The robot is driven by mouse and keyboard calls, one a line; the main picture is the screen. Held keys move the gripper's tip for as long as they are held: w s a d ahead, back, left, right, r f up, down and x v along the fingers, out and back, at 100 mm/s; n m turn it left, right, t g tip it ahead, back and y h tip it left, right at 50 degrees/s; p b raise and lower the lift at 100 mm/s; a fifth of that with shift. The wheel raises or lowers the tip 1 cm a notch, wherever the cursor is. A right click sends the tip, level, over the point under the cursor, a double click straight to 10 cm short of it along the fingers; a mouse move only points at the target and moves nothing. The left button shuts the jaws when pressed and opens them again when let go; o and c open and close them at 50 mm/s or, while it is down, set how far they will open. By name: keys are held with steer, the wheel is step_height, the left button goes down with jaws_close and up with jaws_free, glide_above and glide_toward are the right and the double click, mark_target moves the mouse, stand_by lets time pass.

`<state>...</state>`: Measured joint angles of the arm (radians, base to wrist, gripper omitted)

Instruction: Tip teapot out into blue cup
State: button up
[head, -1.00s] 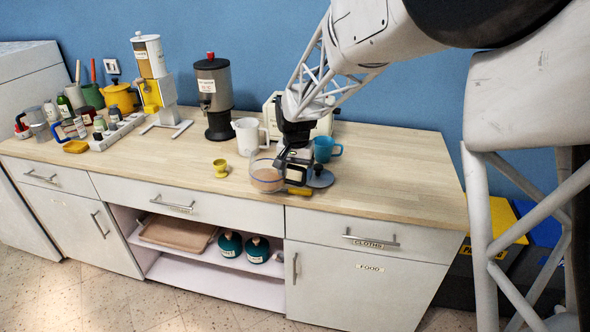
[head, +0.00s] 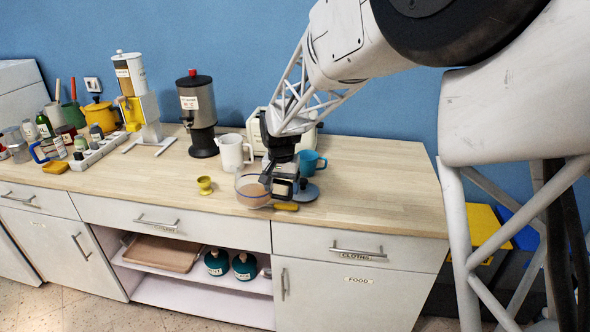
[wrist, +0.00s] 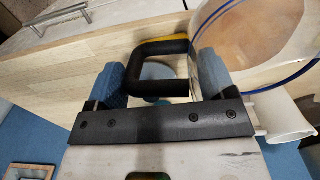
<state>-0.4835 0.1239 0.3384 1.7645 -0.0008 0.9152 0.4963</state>
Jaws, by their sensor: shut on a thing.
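The teapot appears to be the clear round pot (head: 250,199) with a blue rim and brown contents, near the counter's front edge. In the wrist view it (wrist: 250,45) fills the upper right, with a black handle beside it. My gripper (head: 279,188) is right of the pot in the head view, with its blue-padded fingers (wrist: 160,78) shut on this handle. The pot looks upright; whether its base touches the counter is unclear. The blue cup (head: 313,162), a teal mug, stands behind and right of my gripper.
A grey lid-like disc (head: 308,193) and a yellow-handled tool (head: 287,206) lie close by my gripper. A small yellow cup (head: 204,186) is left of the pot. A white jug (head: 231,152), a dispenser (head: 198,112) and a toaster stand behind. The counter's right side is clear.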

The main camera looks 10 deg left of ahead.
steer(key=w+d+r, duration=0.2)
steer(key=w+d, duration=0.5)
steer(key=d, duration=0.4)
steer(key=w+d+r+n, duration=0.1)
steer(key=w+d+r, duration=0.1)
steer(key=w+d, duration=0.65)
steer(key=w+d+r, duration=0.1)
steer(key=w+d, duration=0.5)
steer(key=d, duration=0.6)
steer(key=w+a+f+n, duration=0.2)
steer(key=w, duration=0.4)
steer(key=w+a+f+n, duration=0.3)
steer(key=w, duration=0.4)
steer(key=w+a+f+n, duration=0.2)
steer(key=w+a, duration=0.1)
steer(key=w, duration=0.4)
steer(key=shift+a+f+n+t+h, duration=0.2)
steer(key=shift+f+n+t+h, duration=0.1)
steer(key=shift+f+t+h, duration=0.1)
steer(key=shift+w+a+f, duration=0.3)
steer(key=shift+w+a, duration=0.15)
steer(key=shift+w, duration=0.1)
